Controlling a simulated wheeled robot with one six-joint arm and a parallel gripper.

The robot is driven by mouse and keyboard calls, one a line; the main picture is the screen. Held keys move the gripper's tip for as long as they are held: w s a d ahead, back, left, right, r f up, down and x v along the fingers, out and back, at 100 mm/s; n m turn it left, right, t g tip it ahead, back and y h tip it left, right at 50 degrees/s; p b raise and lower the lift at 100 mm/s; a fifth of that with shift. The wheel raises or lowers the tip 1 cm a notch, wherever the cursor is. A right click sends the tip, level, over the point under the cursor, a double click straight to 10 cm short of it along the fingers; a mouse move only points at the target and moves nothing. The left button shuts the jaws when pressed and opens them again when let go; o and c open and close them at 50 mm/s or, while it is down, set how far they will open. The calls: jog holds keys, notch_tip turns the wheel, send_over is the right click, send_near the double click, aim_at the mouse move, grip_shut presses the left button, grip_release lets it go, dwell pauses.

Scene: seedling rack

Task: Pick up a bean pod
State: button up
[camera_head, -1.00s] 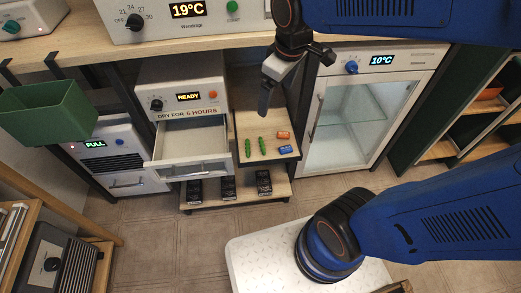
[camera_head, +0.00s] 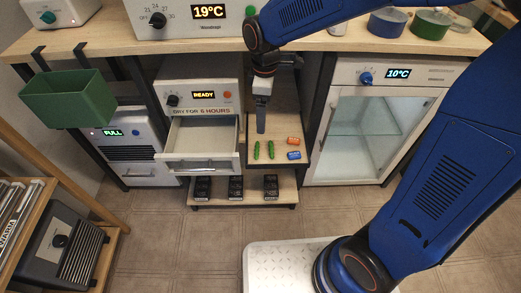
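Two green bean pods lie side by side on a small wooden shelf (camera_head: 286,108): a left pod (camera_head: 256,150) and a right pod (camera_head: 271,150). My gripper (camera_head: 261,130) points down above the shelf, just behind the pods in the picture. It appears apart from them. Its fingers are seen edge-on, so I cannot tell whether they are open or shut. Nothing shows hanging from it.
An orange cylinder (camera_head: 293,141) and a blue cylinder (camera_head: 293,155) lie right of the pods. An open drawer (camera_head: 203,165) stands out to the left. A glass-door cabinet (camera_head: 365,130) stands right. Black devices (camera_head: 236,188) sit on a lower shelf.

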aim_at(258, 149)
jog(key=shift+n, duration=0.5)
jog(key=f, duration=0.6)
jog(key=a+f, duration=0.1)
jog(key=f, duration=0.5)
jog(key=w+f, duration=0.1)
jog(key=f, duration=0.6)
jog(key=shift+a, duration=0.4)
jog(key=shift+r, duration=0.1)
jog(key=shift+c, duration=0.6)
jog(key=c, duration=1)
